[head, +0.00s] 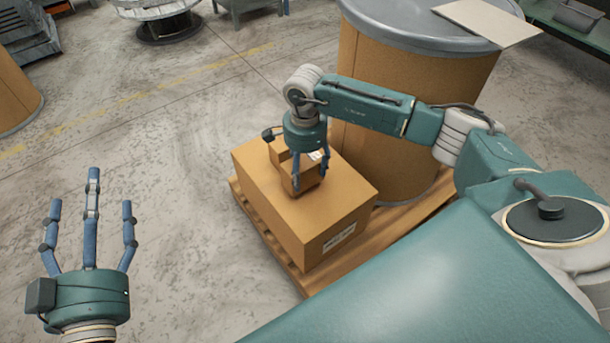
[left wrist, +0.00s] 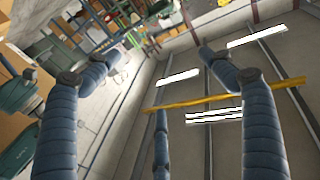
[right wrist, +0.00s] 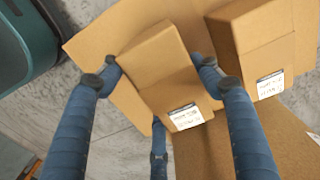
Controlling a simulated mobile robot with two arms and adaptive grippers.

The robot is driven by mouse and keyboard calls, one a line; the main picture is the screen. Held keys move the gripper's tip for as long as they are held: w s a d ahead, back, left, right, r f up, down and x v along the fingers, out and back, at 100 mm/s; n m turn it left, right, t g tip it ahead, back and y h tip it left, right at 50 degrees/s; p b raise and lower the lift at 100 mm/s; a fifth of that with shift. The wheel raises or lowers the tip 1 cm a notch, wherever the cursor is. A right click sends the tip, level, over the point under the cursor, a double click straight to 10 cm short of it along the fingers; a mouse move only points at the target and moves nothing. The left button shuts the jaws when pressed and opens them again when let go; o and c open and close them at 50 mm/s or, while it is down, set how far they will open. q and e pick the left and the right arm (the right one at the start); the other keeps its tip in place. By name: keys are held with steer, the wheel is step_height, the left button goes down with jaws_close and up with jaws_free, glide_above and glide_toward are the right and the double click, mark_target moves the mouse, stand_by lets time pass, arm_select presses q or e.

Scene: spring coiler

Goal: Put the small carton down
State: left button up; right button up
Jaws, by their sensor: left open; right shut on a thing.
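My right gripper (head: 308,176) points down over the large carton and is shut on a small carton (head: 299,180). In the right wrist view, the small carton (right wrist: 160,75) sits between the blue fingers, with a white label at its lower end. The large carton (head: 305,215) lies under it on a wooden pallet (head: 305,282). I cannot tell whether the held carton touches the large carton's top. Another small carton (right wrist: 252,42) stands beside the held one; in the head view it is partly hidden. My left gripper (head: 92,198) is open and empty, fingers spread, at the lower left.
A large brown drum (head: 400,110) with a grey lid (head: 400,25) stands right behind the large carton; a flat board (head: 485,20) lies on the lid. A cable reel (head: 160,20) and another drum (head: 15,95) are farther off. The floor on the left is clear.

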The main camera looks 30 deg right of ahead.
steer(key=shift+f, duration=0.85)
arm_select(q)
step_height(320, 180, up, 3)
steer(key=shift+s+d+f+t, duration=0.1)
steer(key=shift+s+t, duration=0.05)
steer(key=shift+t, duration=0.55)
steer(key=shift+r, duration=0.2)
arm_select(e)
steer(key=shift+f, duration=0.15)
steer(key=o, duration=1.7)
arm_select(q)
steer(key=shift+s+r, duration=0.15)
steer(key=shift+r, duration=0.05)
